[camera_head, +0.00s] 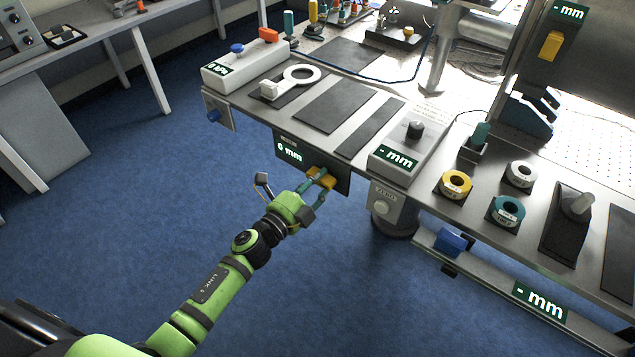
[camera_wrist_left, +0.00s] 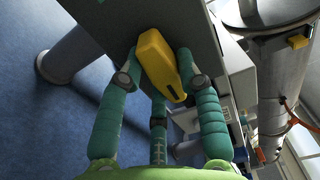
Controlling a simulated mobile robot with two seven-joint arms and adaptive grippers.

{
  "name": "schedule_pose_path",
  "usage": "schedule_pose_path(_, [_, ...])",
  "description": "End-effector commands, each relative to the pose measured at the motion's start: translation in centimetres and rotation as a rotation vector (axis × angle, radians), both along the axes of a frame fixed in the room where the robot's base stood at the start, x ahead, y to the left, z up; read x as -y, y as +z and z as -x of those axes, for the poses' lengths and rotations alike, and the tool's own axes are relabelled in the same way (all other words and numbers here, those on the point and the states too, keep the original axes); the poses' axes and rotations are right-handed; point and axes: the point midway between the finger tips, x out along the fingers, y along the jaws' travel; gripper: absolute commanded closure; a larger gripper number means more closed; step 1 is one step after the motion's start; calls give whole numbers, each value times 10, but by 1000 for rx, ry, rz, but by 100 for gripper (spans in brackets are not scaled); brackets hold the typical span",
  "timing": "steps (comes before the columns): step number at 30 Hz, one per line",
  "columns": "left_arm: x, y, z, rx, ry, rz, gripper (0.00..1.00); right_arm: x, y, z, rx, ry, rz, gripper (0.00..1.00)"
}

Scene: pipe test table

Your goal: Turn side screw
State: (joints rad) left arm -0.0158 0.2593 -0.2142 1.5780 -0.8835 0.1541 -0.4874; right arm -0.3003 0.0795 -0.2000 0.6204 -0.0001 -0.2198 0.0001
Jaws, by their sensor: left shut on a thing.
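The side screw shows as a yellow knob (camera_head: 322,178) on the dark panel (camera_head: 345,183) at the table's front side, below a display reading 0 mm. My left gripper (camera_head: 318,186) reaches it from the lower left, with its teal fingers around the knob. In the left wrist view the yellow knob (camera_wrist_left: 162,66) sits between the teal fingers (camera_wrist_left: 165,85), tilted, and the gripper is shut on it. The fingers hide part of the knob in the head view. My right gripper is not in view.
Above, the table top holds dark mats (camera_head: 335,105), a white box with a black knob (camera_head: 414,130), and yellow, teal and white rings (camera_head: 507,211) at the right. A table leg (camera_head: 392,210) stands right of the panel. Blue floor is free at the left.

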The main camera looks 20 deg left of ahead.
Motion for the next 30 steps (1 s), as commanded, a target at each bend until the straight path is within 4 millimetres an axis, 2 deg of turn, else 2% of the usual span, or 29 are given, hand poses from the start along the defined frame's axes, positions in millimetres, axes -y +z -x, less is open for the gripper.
schedule_pose_path(7, [1,-2,1,-75,1,185,98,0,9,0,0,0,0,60])
schedule_pose_path(16, [1,-4,2,-84,1,207,98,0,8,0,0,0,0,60])
schedule_pose_path(17, [1,-4,2,-84,1,207,57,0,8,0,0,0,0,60])
schedule_pose_path(18, [1,-4,2,-83,1,206,41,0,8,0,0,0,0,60])
schedule_pose_path(19, [1,-4,2,-83,1,206,38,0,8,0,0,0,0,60])
schedule_pose_path(30, [0,-2,4,-79,1,206,38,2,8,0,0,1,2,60])
